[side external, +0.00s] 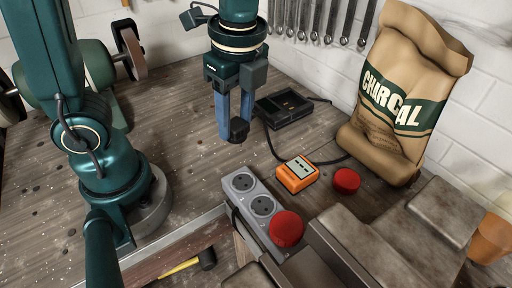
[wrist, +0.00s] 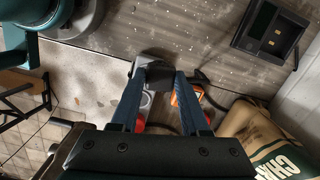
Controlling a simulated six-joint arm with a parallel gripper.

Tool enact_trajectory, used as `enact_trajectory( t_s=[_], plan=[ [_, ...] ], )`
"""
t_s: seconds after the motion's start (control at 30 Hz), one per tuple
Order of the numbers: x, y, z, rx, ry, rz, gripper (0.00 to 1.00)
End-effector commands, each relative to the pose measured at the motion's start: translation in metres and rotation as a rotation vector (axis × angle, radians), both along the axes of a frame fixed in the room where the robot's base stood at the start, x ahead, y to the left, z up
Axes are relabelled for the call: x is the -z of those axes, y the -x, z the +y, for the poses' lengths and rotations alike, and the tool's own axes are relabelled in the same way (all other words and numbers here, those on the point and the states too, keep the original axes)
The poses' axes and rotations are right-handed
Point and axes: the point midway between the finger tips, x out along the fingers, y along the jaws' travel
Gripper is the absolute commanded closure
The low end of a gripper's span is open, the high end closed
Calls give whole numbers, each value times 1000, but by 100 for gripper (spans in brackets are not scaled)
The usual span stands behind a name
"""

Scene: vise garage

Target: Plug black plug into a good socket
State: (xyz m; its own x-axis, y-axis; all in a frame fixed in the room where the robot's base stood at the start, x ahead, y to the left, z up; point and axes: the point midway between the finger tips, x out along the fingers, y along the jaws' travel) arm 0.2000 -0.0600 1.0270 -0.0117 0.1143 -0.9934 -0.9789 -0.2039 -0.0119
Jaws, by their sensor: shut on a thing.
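My gripper (side external: 233,129) is shut on the black plug (side external: 240,130) and holds it in the air, behind and above the grey power strip (side external: 233,199). In the wrist view the dark plug (wrist: 156,76) sits between the fingertips, partly hidden. Two round sockets show uncovered on the strip: the far socket (side external: 243,182) and the middle socket (side external: 263,205). A red round object (side external: 286,228) covers the strip's near end, so I cannot see a socket there. The plug is apart from the strip. I cannot tell which way its pins face.
An orange device with a display (side external: 297,174) and a second red round object (side external: 347,180) lie right of the strip. A black charger dock (side external: 284,108), a dark cable and a charcoal bag (side external: 400,100) are behind. A grey metal vise (side external: 375,240) stands at front right.

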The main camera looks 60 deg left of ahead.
Motion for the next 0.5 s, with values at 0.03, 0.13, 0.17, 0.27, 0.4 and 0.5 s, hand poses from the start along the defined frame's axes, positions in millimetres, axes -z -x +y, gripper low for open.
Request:
enact_trajectory(
  t_s=[0.03,0.13,0.17,0.27,0.4,0.5],
  plan=[
    [1,3,-11,55,-1,3,100],
    [2,7,-25,126,-3,7,100],
    [2,9,-28,141,-3,9,100],
    [3,12,-35,177,-4,13,100],
    [3,14,-38,191,-5,13,100],
    [3,14,-38,190,-5,13,100]
  ],
)
